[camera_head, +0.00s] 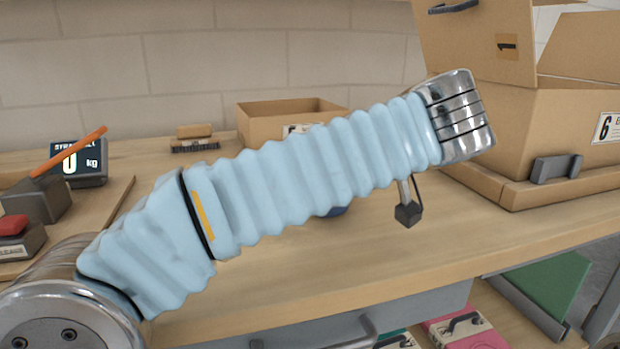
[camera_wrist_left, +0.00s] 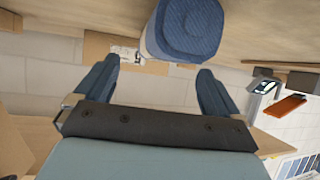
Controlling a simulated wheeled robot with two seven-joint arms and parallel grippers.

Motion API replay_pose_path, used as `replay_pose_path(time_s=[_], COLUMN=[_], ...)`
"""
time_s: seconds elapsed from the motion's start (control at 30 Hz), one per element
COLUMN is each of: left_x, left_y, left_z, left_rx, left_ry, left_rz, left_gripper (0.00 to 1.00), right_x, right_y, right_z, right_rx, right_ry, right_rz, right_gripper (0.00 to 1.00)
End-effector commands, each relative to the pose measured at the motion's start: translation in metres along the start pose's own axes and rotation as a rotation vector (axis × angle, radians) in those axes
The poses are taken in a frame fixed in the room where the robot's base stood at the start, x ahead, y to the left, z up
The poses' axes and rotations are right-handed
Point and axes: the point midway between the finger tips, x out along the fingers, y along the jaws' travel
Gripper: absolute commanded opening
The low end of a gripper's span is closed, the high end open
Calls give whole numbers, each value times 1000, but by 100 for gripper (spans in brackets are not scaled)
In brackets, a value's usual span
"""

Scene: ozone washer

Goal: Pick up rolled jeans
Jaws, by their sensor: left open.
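The rolled jeans (camera_wrist_left: 185,28) are a dark blue roll with a ribbed end, at the top of the left wrist view. They rest on the wooden bench. In the head view only a small blue patch (camera_head: 336,211) shows beneath my sleeved left arm, which hides the rest. My left gripper (camera_wrist_left: 157,65) is open, with its two blue fingers apart and nothing between them. The jeans lie ahead of the fingertips, nearer the right finger in that view. In the head view my arm mostly hides the gripper. My right gripper is in neither view.
An open cardboard box (camera_head: 290,115) and a brush (camera_head: 194,140) stand at the back by the wall. Larger cardboard boxes (camera_head: 545,130) fill the right. A scale-like block (camera_head: 80,163) and an orange rod (camera_head: 70,151) lie left. The bench front is clear.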

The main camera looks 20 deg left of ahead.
Motion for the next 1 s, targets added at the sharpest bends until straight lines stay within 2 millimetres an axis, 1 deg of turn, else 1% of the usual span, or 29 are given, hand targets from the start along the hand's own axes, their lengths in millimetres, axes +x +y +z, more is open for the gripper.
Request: replay_pose_path(time_s=[0.17,0.3,0.4,0.5,0.67,0.7,0.77,1.0], left_x=[16,40,52,57,58,58,57,57], left_y=[-2,-4,-4,-3,-3,-3,-3,-3], left_z=[0,0,0,0,0,0,0,0], left_rx=[0,-1,-1,0,0,0,0,0], left_ry=[-1,-1,-1,-1,-1,0,0,-1], left_rz=[-2,-3,-2,-1,0,0,0,0], left_gripper=[96,96,96,96,96,95,86,49], right_x=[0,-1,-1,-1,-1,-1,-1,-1], right_y=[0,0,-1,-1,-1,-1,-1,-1], right_z=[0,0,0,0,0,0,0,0], right_rx=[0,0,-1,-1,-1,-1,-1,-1], right_ry=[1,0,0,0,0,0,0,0], right_rz=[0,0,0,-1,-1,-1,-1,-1], right_gripper=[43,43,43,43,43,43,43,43])
